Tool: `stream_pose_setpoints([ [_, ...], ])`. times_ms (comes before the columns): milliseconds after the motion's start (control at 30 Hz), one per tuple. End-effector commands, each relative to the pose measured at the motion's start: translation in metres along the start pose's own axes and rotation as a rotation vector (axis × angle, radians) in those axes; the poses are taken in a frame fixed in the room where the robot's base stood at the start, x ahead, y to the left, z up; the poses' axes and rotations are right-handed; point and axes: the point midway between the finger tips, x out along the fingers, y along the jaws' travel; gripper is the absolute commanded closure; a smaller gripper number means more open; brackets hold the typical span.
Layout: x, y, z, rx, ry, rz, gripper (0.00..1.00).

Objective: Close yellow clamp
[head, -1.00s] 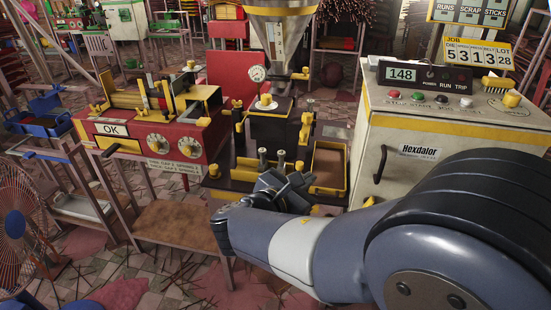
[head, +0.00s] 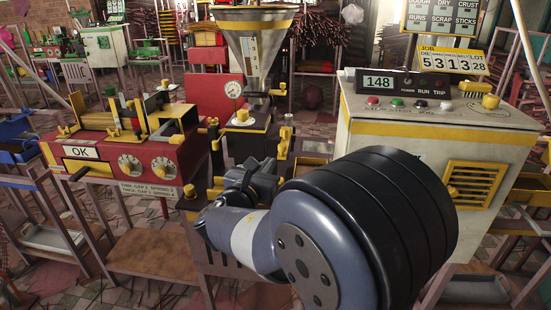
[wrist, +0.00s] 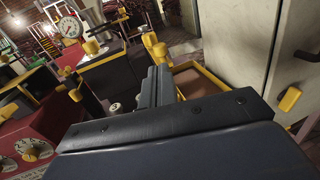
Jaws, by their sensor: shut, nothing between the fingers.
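A black extruder block (head: 247,140) with yellow fittings stands under a metal hopper in the head view. A yellow lever-like fitting (head: 285,138) rises at its right side and looks like the yellow clamp, though I cannot tell its state. In the wrist view a yellow fitting (wrist: 155,46) stands just beyond my fingertips, with a yellow knob (wrist: 92,47) farther left. My gripper (head: 252,176) is shut and empty, in front of the extruder block. In the wrist view its fingers (wrist: 157,82) point toward the yellow fitting. I see no clear contact. My arm hides the lower front of the extruder.
A red machine (head: 130,160) with an OK sign and dials stands left of the extruder. A pale cabinet (head: 440,125) with buttons and a 148 display stands close on the right. A yellow-rimmed tray (wrist: 188,70) lies right of my fingers.

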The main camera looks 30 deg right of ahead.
Motion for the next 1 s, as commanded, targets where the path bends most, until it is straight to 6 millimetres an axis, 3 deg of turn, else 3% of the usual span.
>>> stream_pose_setpoints([
  [100, 0.021, -0.001, -0.002, 0.000, 0.000, -0.005, 1.00],
  [300, 0.045, -0.001, -0.001, 0.000, 0.000, -0.002, 1.00],
  [800, 0.054, 0.000, 0.000, 0.000, 0.000, 0.000, 1.00],
  [1000, 0.081, 0.007, -0.001, 0.001, 0.000, -0.003, 1.00],
])
